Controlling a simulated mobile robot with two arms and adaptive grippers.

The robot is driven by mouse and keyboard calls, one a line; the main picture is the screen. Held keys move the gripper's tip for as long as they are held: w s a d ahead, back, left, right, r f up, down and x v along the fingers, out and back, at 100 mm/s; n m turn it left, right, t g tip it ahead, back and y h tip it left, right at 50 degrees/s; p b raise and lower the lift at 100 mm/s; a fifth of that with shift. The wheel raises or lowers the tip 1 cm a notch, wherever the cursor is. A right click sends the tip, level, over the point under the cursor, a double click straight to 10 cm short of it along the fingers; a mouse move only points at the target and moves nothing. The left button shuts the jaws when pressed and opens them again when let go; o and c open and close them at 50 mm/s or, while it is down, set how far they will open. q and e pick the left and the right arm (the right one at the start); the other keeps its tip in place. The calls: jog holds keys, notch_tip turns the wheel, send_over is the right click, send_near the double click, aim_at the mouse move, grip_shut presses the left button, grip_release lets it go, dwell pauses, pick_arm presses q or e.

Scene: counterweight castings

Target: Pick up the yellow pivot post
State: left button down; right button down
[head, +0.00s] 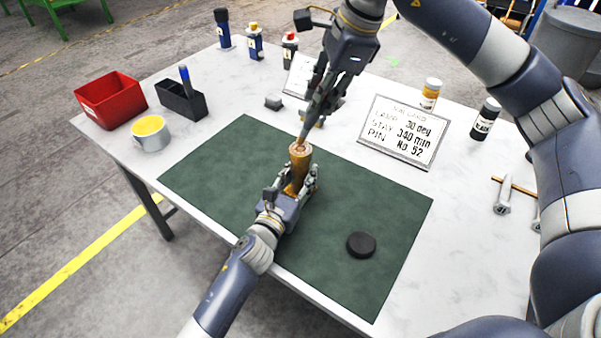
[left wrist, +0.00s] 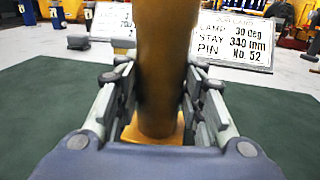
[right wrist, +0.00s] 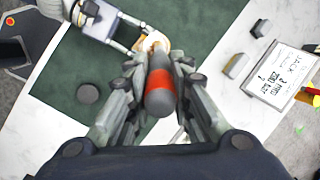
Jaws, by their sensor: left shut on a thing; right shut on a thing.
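The yellow pivot post (head: 300,158) stands roughly upright on the green mat (head: 225,160). My left gripper (head: 293,183) is shut around its lower part. In the left wrist view the post (left wrist: 165,60) is between the two fingers, its square foot low against the mat. My right gripper (head: 322,103) is above and behind the post, shut on a slim tool. In the right wrist view this tool (right wrist: 160,95) has a grey handle with a red band. It points down at the post's top (right wrist: 152,43); whether they touch is hard to tell.
A black disc (head: 361,244) lies on the mat's right part. A sign (head: 402,132), bottles (head: 486,118) and a small grey block (head: 273,102) stand behind. A red bin (head: 110,100), black holder (head: 181,100) and yellow-topped can (head: 151,133) are at left.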

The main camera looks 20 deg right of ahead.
aim_at(302, 170)
pick_arm(q)
jog(key=shift+r, duration=0.2)
pick_arm(e)
jog(key=shift+r, duration=0.1)
